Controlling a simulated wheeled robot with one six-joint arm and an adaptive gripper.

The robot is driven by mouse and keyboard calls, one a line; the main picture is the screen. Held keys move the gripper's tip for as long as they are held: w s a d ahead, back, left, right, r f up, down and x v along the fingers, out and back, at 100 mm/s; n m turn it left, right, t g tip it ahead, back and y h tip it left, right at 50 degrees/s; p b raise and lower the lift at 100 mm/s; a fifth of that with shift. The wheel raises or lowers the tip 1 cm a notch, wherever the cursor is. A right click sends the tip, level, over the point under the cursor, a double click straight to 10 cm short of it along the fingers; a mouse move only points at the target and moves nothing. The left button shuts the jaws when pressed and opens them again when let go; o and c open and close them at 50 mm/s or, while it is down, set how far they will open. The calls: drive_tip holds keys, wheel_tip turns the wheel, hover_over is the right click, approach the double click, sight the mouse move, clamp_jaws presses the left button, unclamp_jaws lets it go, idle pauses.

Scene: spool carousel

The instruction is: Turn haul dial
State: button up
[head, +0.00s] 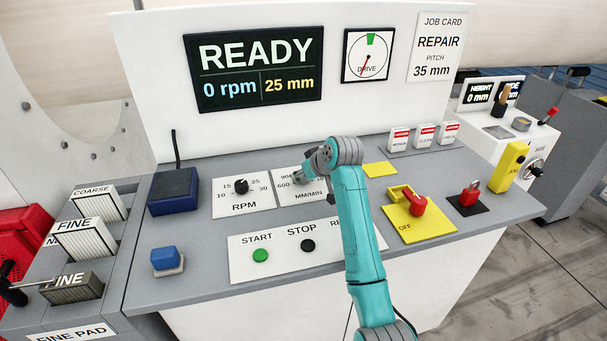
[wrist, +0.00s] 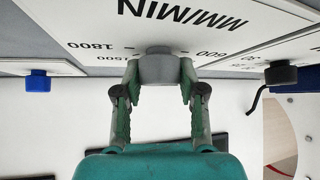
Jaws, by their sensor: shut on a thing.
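The haul dial (wrist: 158,65) is a grey knob on the white MM/MIN plate (wrist: 95,55), seen upside down in the wrist view. My gripper (wrist: 159,76) is shut on it, one finger against each side. In the head view the plate (head: 318,195) lies on the console right of the RPM plate, and my gripper (head: 303,175) covers most of the dial there. The marks 600 and 900 show near the gripper in the head view; 600, 1500 and 1800 show in the wrist view. The dial's pointer cannot be made out.
The black RPM knob (head: 240,186) stands just left. The display (head: 254,69) reads READY, 0 rpm, 25 mm; the job card (head: 437,48) reads REPAIR, pitch 35 mm. Green START (head: 260,255) and black STOP (head: 308,245) buttons lie in front. A red switch (head: 417,205) stands right of my arm.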

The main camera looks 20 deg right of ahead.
drive_tip(key=m+h, duration=0.3)
drive_tip(key=m, duration=0.1)
drive_tip(key=shift+a+h, duration=0.1)
drive_tip(key=shift+h, duration=0.2)
drive_tip(key=shift+m+h, duration=1.1)
drive_tip(key=shift+m, duration=0.7)
drive_tip(key=shift+m+h, duration=0.3)
drive_tip(key=o, duration=1.2)
drive_tip(key=shift+c, duration=0.2)
drive_tip(key=v, duration=1.2)
drive_tip(key=shift+w+r, duration=0.1)
drive_tip(key=shift+r, duration=0.05)
